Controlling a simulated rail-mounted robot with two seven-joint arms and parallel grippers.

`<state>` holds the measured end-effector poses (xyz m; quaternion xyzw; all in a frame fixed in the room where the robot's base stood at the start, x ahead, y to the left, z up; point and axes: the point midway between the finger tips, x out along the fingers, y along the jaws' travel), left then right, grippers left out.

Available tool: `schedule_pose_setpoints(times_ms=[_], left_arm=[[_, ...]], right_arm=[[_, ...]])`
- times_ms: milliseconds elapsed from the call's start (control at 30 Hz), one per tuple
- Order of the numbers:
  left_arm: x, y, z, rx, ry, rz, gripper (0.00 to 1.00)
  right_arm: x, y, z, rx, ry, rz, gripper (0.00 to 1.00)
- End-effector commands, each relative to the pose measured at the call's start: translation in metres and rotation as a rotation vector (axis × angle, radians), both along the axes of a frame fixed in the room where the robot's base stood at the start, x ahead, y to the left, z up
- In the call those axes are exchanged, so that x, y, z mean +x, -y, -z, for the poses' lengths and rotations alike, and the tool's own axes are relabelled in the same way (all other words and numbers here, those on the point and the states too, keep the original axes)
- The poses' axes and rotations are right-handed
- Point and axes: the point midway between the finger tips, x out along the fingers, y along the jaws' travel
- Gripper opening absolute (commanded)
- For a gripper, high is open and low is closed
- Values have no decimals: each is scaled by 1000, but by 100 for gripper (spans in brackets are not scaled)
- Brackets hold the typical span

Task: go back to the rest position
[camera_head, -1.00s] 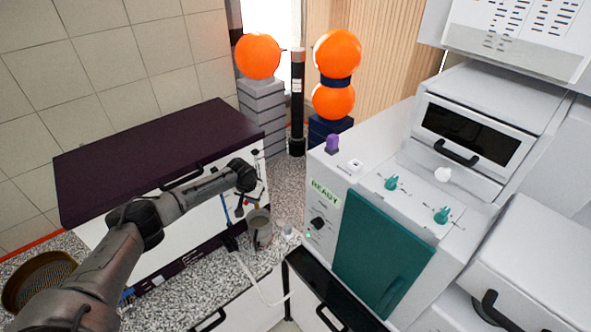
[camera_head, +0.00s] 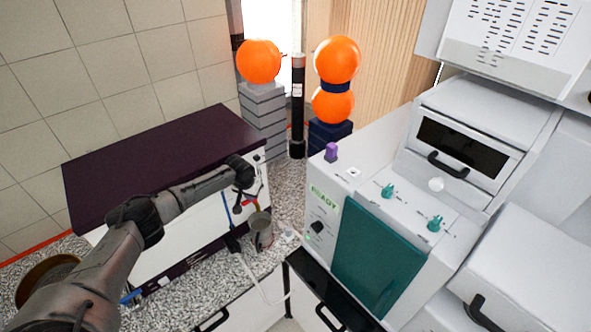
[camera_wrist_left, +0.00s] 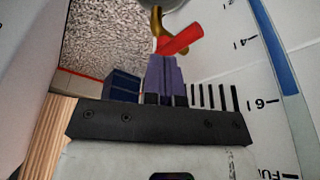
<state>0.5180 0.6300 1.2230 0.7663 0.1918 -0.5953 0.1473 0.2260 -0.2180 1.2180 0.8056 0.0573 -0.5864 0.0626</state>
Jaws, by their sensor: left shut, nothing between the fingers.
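My left arm comes in from the lower left in the head view, and its gripper (camera_head: 241,199) is in front of the white cabinet (camera_head: 199,228) with the dark purple top. In the left wrist view the purple fingers (camera_wrist_left: 165,72) are together with nothing between them. A red lever (camera_wrist_left: 181,39) on a brass fitting shows just beyond the fingertips; I cannot tell whether they touch. My right gripper is in neither view.
A grey metal pot (camera_head: 261,229) stands on the speckled counter near the gripper. A white machine with a teal door (camera_head: 377,257) stands at right. Orange balls (camera_head: 259,61) sit on stacks at the back. A round sieve (camera_head: 36,279) is at lower left, partly hidden by my arm.

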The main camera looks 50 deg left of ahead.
Motion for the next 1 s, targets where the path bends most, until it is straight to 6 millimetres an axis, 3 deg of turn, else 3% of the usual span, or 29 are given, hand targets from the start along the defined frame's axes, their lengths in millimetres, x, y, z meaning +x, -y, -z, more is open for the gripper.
schedule_pose_setpoints(times_ms=[33, 267, 667, 867, 1000], left_arm=[[0, 1, -11, -1, 0, 1, 0], [0, 5, -26, -2, 1, 3, 0], [1, 6, -28, -1, 0, 13, 0], [-11, -2, -29, 90, -97, 152, 0], [0, 16, -58, 273, -136, 357, 0]], right_arm=[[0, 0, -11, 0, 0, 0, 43], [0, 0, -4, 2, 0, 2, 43], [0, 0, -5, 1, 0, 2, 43], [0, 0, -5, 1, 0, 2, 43], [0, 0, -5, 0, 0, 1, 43]])
